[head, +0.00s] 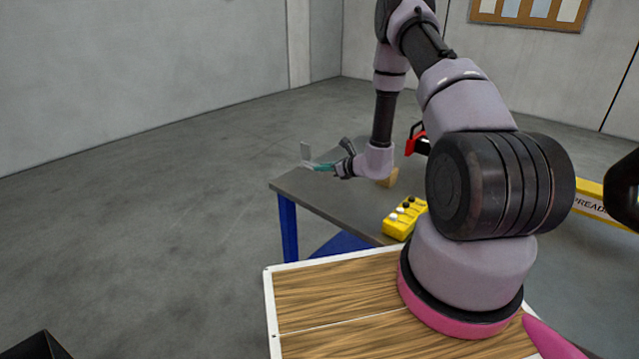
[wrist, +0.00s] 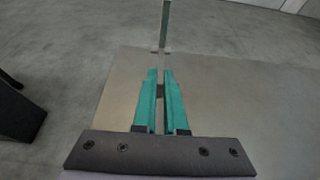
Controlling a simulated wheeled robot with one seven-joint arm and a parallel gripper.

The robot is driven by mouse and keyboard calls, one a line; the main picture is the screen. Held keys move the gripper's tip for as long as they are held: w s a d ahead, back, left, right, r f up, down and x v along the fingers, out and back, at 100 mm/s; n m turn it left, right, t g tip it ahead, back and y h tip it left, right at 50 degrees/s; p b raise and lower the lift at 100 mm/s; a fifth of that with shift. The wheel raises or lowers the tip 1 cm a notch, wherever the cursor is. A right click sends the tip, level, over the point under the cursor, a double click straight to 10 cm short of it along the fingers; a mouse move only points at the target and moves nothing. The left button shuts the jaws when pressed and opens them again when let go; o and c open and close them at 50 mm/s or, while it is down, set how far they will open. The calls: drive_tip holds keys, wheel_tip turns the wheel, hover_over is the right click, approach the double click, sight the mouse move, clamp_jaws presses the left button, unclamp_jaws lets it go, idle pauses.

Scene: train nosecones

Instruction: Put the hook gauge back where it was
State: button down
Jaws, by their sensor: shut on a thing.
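My gripper (head: 322,167) reaches out over the left edge area of the grey workbench, with its teal fingers pointing left. It is shut on the hook gauge (head: 306,152), a thin grey metal piece with a flat upright plate, which stands out past the fingertips and is held above the bench level. In the wrist view the gauge (wrist: 164,35) is a narrow metal strip running away from between the teal fingers (wrist: 160,85).
The workbench (head: 315,200) has blue legs. A yellow box with buttons (head: 405,218) and a small wooden block (head: 387,178) are on it, with a red and black object (head: 417,139) behind. A yellow lettered beam (head: 588,197) is at right. Open floor lies left.

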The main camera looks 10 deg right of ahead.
sight(322, 188)
drive_tip(key=shift+f, duration=2.8)
drive_tip(key=shift+f, duration=0.15)
drive_tip(key=c, duration=1)
unclamp_jaws()
